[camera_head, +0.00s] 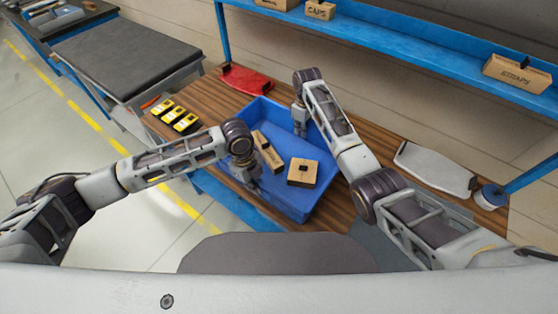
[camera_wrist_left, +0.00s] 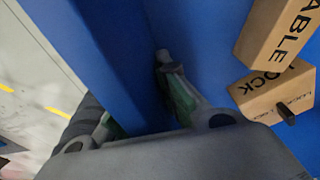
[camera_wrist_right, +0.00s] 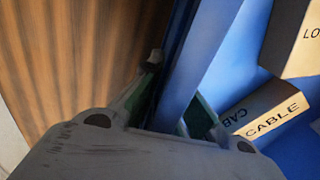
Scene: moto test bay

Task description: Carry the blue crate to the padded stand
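The blue crate (camera_head: 316,156) is at the wooden workbench, near its front edge; I cannot tell whether it rests on the top or is slightly raised. It holds a cable box (camera_head: 267,152) and a lock box (camera_head: 302,172). My left gripper (camera_wrist_left: 140,100) has its fingers on both sides of the crate's near left wall and looks shut on it. My right gripper (camera_wrist_right: 175,90) grips the opposite far wall the same way. Some fingertips are hidden behind the walls. The padded stand (camera_head: 125,55), with a bare dark grey top, is at the upper left.
Yellow-black items (camera_head: 174,115) lie on the bench (camera_head: 215,100) left of the crate. A red item (camera_head: 246,79) lies behind them. A pale panel (camera_head: 435,169) and a round blue-white item (camera_head: 490,197) are at right. A blue shelf (camera_head: 420,50) runs above. Floor at left is clear.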

